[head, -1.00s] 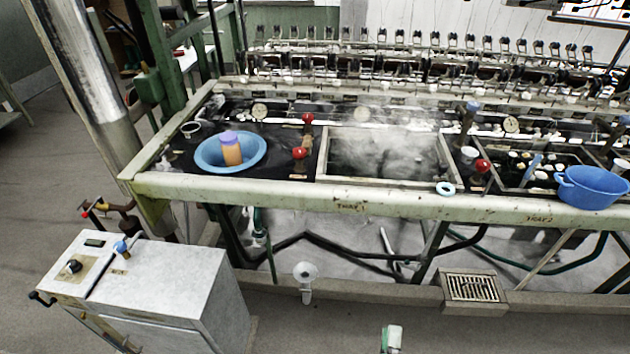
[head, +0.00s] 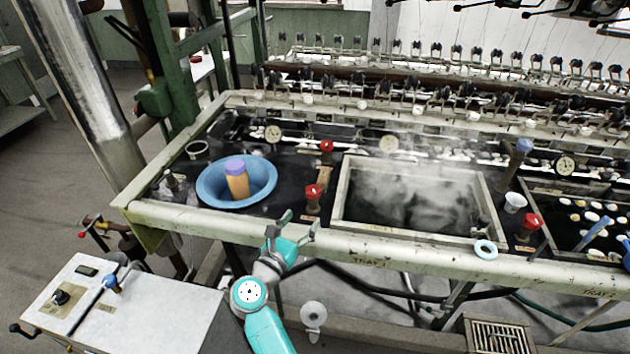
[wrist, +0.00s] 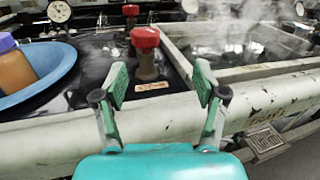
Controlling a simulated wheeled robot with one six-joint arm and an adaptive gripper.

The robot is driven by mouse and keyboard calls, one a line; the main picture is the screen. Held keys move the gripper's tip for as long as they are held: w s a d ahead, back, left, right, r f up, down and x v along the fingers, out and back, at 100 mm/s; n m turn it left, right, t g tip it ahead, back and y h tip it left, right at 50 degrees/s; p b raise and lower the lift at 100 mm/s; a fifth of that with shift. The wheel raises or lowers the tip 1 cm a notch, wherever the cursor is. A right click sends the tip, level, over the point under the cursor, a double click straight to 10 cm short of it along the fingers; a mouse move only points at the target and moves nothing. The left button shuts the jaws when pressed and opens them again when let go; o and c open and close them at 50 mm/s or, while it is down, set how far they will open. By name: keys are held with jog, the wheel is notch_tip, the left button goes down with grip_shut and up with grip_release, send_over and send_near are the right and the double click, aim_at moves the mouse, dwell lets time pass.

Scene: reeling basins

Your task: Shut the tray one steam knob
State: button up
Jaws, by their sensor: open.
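Two red-topped knobs stand between the blue basin and the steaming tray one. The front knob (head: 313,192) has a brownish stem and a small label that I cannot read. It also shows in the wrist view (wrist: 146,40), just beyond my fingertips. The back knob (head: 326,146) is also red and shows farther off in the wrist view (wrist: 131,10). I cannot tell which is the steam knob. Tray one (head: 345,213) holds dark water under steam. My gripper (head: 293,230) is open and empty at the bench's front edge, in front of the front knob and apart from it.
The blue basin (head: 208,201) with an orange, purple-capped bottle (head: 238,184) is left of the knobs. The bench's front rail (head: 400,252) runs below. A cup (head: 514,203), another red knob (head: 530,222) and a pale ring (head: 486,249) are to the right. A grey cabinet (head: 170,312) stands front left.

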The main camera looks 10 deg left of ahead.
aim_at(309, 195)
jog(key=shift+w+a+r+m, duration=0.15)
jog(key=shift+w+a, duration=0.25)
jog(key=shift+a, duration=0.1)
jog(key=shift+w+a+r+m, duration=0.15)
jog(key=shift+w+a, duration=0.2)
jog(key=shift+a, duration=0.1)
jog(key=shift+w, duration=0.3)
jog(key=x, duration=1)
jog(key=shift+d+f, duration=0.1)
jog(key=shift+f, duration=0.1)
jog(key=shift+c, duration=0.2)
jog(key=c, duration=1.1)
